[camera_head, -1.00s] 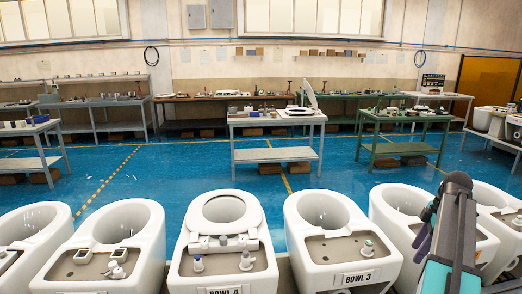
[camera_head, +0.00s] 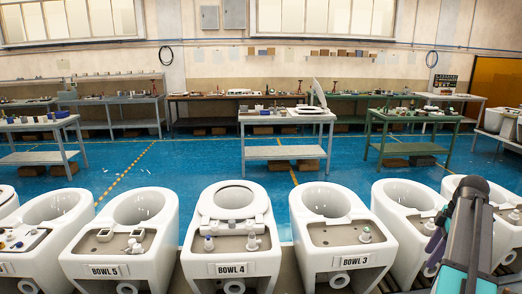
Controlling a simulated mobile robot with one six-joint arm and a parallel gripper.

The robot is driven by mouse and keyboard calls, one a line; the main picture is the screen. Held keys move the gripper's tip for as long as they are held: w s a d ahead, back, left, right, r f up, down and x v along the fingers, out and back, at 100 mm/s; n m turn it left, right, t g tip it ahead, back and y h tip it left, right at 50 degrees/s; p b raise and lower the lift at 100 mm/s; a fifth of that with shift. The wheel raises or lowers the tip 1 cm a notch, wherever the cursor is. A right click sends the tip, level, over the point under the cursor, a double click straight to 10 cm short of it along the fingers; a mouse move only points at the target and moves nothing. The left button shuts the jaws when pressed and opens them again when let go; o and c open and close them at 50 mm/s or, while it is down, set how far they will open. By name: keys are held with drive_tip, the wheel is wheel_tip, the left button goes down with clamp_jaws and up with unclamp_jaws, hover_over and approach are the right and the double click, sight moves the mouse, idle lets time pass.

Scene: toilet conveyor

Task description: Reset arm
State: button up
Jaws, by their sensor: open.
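My arm (camera_head: 466,235) rises at the lower right of the head view, dark with teal sides. Part of my gripper (camera_head: 436,238), purple-grey, shows at the arm's left side, in front of the bowl right of BOWL 3. The arm hides most of the gripper, and I see nothing held in it. White toilet bowls stand in a row: BOWL 5 (camera_head: 83,250), BOWL 4 (camera_head: 210,248) and BOWL 3 (camera_head: 310,222). BOWL 4 has a white seat ring (camera_head: 234,195) on its rim and white fittings on its rear deck.
Beyond the bowls is open blue floor (camera_head: 210,165) with yellow lines. A light work table (camera_head: 284,153) bears a raised white lid (camera_head: 319,94), with a green table (camera_head: 412,117) to its right. Cluttered benches line the back wall.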

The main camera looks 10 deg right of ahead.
drive_tip(key=w+a+f+n+g+y+b, duration=0.1)
drive_tip(key=w+a+f, duration=0.2)
drive_tip(key=a+f, duration=0.5)
drive_tip(key=w+a+f+n+g+y, duration=0.1)
drive_tip(key=w+a+f+n, duration=0.15)
drive_tip(key=a+f, duration=0.55)
drive_tip(key=s+a+f+g+b, duration=0.1)
drive_tip(key=s+a+f+g, duration=0.2)
drive_tip(key=a+f, duration=1.3)
drive_tip(key=s+a+f+m+h, duration=0.1)
drive_tip(key=s+a+f+m, duration=0.3)
drive_tip(key=s+f, duration=0.4)
drive_tip(key=s+a+f+m+g+h+b, duration=0.1)
drive_tip(key=s+a+f+m, duration=0.4)
drive_tip(key=s+a+f, duration=0.2)
drive_tip(key=s+a+f+m+g+h+b, duration=0.1)
drive_tip(key=s+a+f+m, duration=0.4)
drive_tip(key=s+f, duration=0.4)
drive_tip(key=shift+s+a+h, duration=0.25)
drive_tip(key=shift+s+h, duration=0.15)
drive_tip(key=shift+s, duration=0.85)
